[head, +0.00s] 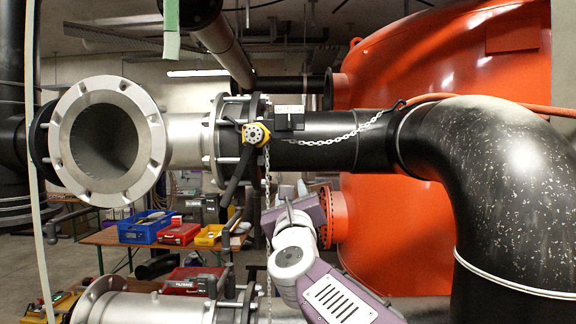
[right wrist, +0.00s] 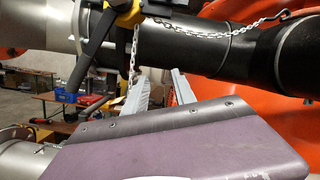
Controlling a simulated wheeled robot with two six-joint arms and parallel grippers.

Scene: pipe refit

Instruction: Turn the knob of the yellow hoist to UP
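The yellow hoist (head: 262,129) hangs at the pipe flange in the middle of the head view, with a round grey knob (head: 254,134) on its face. A black lever (head: 237,178) slants down-left from it, and a chain (head: 267,190) hangs below. In the right wrist view the hoist (right wrist: 127,15) is cut by the top edge and its knob cannot be made out. My right gripper (right wrist: 161,88) has two grey fingers standing apart with nothing visible between them. It is below and slightly right of the hoist, apart from the knob. My left gripper is not in view.
A grey flanged pipe (head: 185,140) and black pipe (head: 325,140) run beside the hoist. A second chain (head: 340,137) droops along the black pipe. An orange tank (head: 400,220) stands behind. A bench (head: 105,237) carries blue (head: 145,228), red and yellow bins. A lower pipe (head: 140,308) lies at bottom left.

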